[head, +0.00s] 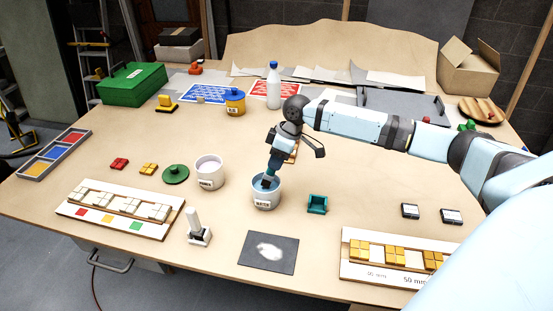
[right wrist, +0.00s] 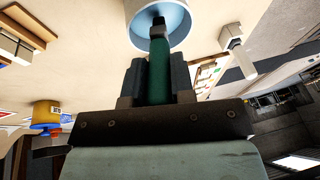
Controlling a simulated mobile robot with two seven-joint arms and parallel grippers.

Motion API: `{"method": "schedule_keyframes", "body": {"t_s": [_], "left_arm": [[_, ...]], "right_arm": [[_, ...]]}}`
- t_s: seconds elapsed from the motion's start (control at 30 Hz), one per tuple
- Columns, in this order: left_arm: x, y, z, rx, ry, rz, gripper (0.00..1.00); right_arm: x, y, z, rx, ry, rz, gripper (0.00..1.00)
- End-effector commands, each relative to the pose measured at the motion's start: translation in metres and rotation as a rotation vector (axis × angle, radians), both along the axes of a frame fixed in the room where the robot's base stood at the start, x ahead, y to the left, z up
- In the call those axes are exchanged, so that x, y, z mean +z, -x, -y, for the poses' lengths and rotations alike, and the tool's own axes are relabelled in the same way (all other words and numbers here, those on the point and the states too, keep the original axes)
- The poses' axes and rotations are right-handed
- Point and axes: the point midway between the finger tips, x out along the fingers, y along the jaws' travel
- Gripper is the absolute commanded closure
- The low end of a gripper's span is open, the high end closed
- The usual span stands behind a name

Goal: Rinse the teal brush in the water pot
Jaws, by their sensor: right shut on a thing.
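The water pot (head: 263,203) is a white pot with a label and blue water, standing upright near the middle of the table. It also shows in the right wrist view (right wrist: 184,32). My right gripper (head: 272,167) is just above the pot, pointing down, and is shut on the teal brush (right wrist: 159,76). The brush's dark head is inside the pot's mouth, against the blue water. I cannot tell how deep it sits. A small teal holder (head: 317,205) stands empty to the right of the pot. My left gripper is out of view.
A white labelled pot (head: 209,176) and a green lid (head: 175,174) stand left of the water pot. A white-handled tool (head: 198,230) and a dark mat (head: 268,254) lie in front. Panels with tiles (head: 120,207) (head: 356,268) sit at the front left and right.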

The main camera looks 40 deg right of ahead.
Motion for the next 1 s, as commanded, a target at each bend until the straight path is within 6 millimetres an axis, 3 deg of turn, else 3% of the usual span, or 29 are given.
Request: {"method": "schedule_keyframes", "body": {"t_s": [1.0], "left_arm": [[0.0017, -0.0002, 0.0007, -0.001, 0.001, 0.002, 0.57]], "right_arm": [[-0.0075, 0.0001, -0.0002, 0.0, 0.0, -0.001, 1.0]]}}
